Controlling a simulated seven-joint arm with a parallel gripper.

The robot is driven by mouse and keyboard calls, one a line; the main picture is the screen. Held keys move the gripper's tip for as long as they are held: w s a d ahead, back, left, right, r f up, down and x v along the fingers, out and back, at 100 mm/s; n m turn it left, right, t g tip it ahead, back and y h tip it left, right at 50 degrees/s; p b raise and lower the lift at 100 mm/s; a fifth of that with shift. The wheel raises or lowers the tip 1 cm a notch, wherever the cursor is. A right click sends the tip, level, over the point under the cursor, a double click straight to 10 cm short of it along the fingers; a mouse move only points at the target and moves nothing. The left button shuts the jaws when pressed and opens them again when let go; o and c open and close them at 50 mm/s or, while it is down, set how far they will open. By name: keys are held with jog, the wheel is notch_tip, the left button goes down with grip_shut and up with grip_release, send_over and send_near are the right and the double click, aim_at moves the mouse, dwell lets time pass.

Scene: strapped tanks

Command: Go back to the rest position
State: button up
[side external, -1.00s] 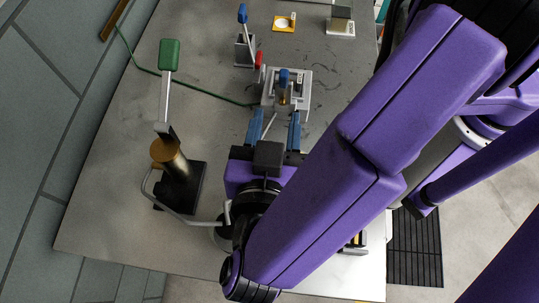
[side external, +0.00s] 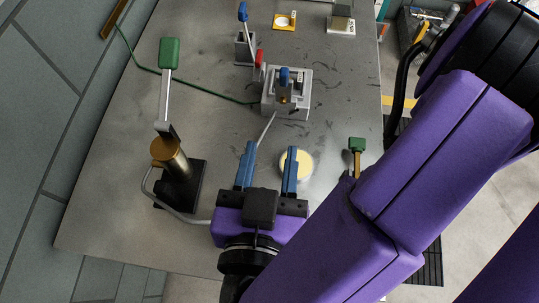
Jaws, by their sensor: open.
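My gripper (side external: 268,168) is in the lower middle of the side external view, above the table's near part. Its two blue fingers are apart, and nothing shows between them. The purple arm reaches in from the right and hides part of the table's near right side. No marker for a rest position shows.
A brass cylinder with a green-topped lever (side external: 170,155) stands on a black base at left. A grey fixture with a blue knob (side external: 287,97) stands ahead of the gripper. A pale round disc (side external: 296,163) is beside the right finger. A green-handled part (side external: 356,146) is further right.

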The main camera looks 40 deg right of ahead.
jog(key=shift+w+d, duration=0.1)
jog(key=w+d+n+g+y, duration=0.1)
jog(key=w+d+n+g, duration=0.1)
jog(key=w+d+n, duration=0.3)
jog(key=w+d+r+n+g+y, duration=0.1)
jog(key=w+d+n+g+y, duration=0.15)
jog(key=d, duration=0.45)
jog(key=w+d+n+g+y, duration=0.1)
jog(key=w+d+n+g, duration=0.15)
jog(key=d, duration=0.45)
jog(key=s+d+n+g+y, duration=0.1)
jog(key=s+d+n+y, duration=0.2)
jog(key=d, duration=0.6)
jog(key=s+d+f+n+g+y, duration=0.1)
jog(key=s+d+n+g+y, duration=0.1)
jog(key=d+n, duration=0.6)
jog(key=shift+s+d+f+n+g+y, duration=0.25)
jog(key=shift+s+d+n+g+y, duration=0.1)
jog(key=shift+s+y, duration=0.65)
